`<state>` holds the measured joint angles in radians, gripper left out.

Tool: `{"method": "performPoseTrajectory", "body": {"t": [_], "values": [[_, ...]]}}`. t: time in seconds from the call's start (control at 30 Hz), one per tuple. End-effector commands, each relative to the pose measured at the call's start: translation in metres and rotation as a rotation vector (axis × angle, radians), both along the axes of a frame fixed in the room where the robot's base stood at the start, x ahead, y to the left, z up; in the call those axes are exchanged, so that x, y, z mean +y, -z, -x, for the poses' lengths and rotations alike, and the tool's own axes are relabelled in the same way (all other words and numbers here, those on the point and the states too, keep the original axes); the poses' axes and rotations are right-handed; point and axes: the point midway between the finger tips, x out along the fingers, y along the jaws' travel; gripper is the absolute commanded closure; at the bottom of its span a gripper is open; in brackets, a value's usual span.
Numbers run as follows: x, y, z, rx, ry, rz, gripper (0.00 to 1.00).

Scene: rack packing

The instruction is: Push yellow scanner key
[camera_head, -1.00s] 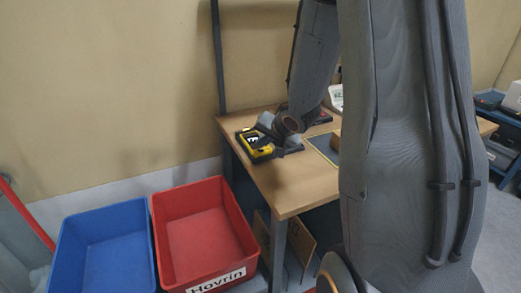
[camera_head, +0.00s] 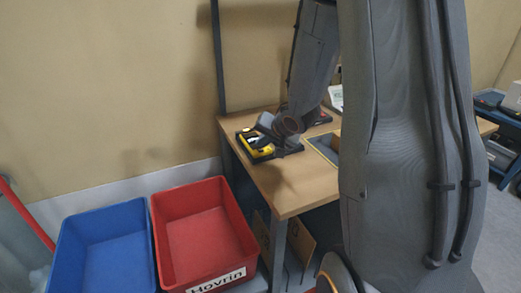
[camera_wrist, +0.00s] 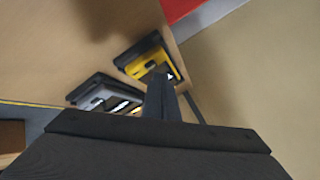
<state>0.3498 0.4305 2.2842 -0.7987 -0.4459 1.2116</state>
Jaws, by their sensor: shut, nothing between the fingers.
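The yellow scanner (camera_head: 262,153) lies on a dark base near the left edge of the wooden table. It is partly hidden behind my wrist in the head view. In the wrist view the yellow scanner (camera_wrist: 146,60) lies just beyond the fingertips, with a dark part at its far end. My gripper (camera_wrist: 158,84) is shut and empty, its dark fingers overlapping the scanner's near side. I cannot tell whether they touch it. A grey scanner (camera_wrist: 103,96) lies beside the yellow one. The key itself is too small to make out.
A red bin (camera_head: 205,190) labelled Hovrin and a blue bin (camera_head: 62,240) stand left of the table (camera_head: 290,190). A dark upright post (camera_head: 216,55) rises behind the table's left end. Bare tabletop lies in front of the scanners.

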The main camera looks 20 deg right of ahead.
Motion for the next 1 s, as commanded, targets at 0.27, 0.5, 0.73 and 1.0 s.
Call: {"method": "performPoseTrajectory", "body": {"t": [0.27, 0.5, 0.73, 1.0], "values": [[0.0, 0.0, 0.0, 0.0, 0.0, 0.0, 1.0], [0.0, 0.0002, 0.0, 0.0, 0.0, 0.0, 1.0], [0.0, 0.0063, 0.0003, 0.002, -0.001, 0.0, 1.0], [-0.0002, 0.0089, 0.0, 0.0, 0.0, 0.0, 1.0]]}}
